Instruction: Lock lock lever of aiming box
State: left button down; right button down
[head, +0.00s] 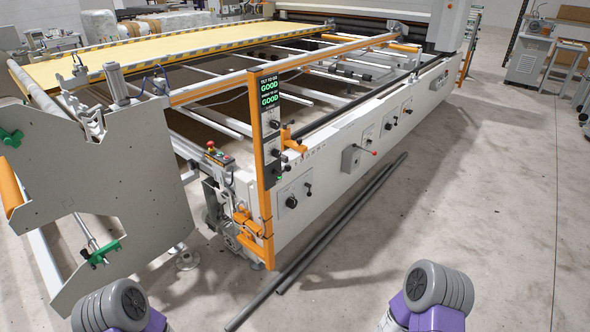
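The aiming box (269,115) is a tall dark panel on an upright orange post at the near corner of the quilting gantry. Its two small displays read GOOD in green. An orange lever (292,139) sticks out to the right from the box's lower part. It seems to be the lock lever, but I cannot tell whether it is locked. Small black knobs sit on the box near it. Only grey and purple links of my two arms show at the bottom edge, well short of the box. Neither gripper is in view.
A large grey side plate (95,200) stands at the left. The white gantry side (345,155) carries several switches and a red-tipped lever (374,152). Dark pipes (325,240) lie on the floor along it. The floor at the right (480,200) is clear.

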aim_at(288, 168)
jog(key=z, duration=0.5)
jog(key=i, duration=1.9)
jog(key=u, duration=0.8)
